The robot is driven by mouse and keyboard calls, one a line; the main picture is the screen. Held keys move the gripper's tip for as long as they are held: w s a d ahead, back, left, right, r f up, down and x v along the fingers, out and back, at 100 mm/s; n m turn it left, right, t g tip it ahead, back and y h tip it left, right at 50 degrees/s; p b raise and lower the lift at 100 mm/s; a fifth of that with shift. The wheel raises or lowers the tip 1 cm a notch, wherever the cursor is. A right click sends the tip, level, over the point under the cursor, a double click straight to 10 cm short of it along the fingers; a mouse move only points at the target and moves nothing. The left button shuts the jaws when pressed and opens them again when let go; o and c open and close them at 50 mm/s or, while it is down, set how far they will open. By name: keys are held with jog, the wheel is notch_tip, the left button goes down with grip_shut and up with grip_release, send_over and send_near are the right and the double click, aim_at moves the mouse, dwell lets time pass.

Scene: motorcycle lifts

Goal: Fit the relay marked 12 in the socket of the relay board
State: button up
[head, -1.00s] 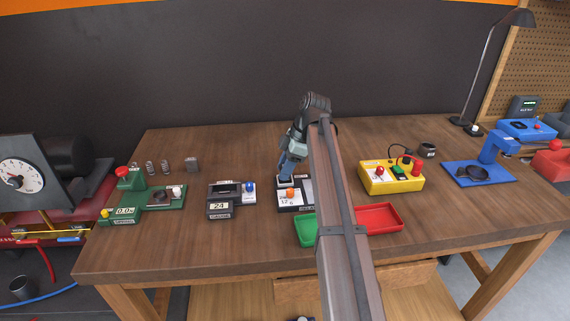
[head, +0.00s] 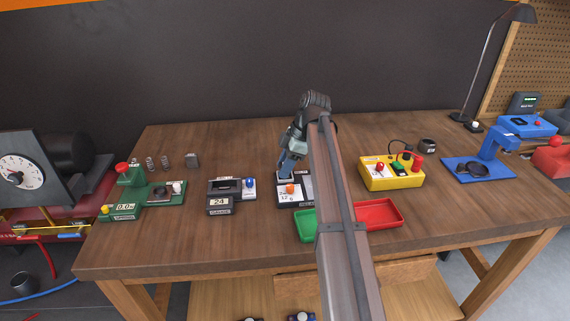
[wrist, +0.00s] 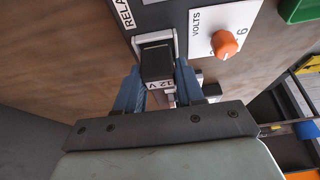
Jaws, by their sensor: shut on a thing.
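The relay board (head: 296,204) stands at the middle of the bench, with an orange knob and a pale face. It also shows in the wrist view (wrist: 185,14), with the word VOLTS by the orange knob (wrist: 225,44). My gripper (wrist: 158,86) is shut on the relay (wrist: 156,64), a dark block with a white 12 V label between the blue fingers. The relay is at the pale-framed socket (wrist: 153,38) of the board. I cannot tell how deep it sits. In the head view my gripper (head: 286,172) is over the board's back left part, and the relay is hidden.
A green tray (head: 305,238) and a red tray (head: 398,222) lie in front of the board, partly behind my arm. A gauge unit (head: 219,205) is at left, a yellow box (head: 380,182) at right.

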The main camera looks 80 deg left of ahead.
jog(key=shift+f, duration=0.25)
jog(key=o, duration=1.5)
jog(key=shift+o, duration=0.2)
jog(key=shift+r, duration=0.1)
jog(key=shift+r, duration=3.95)
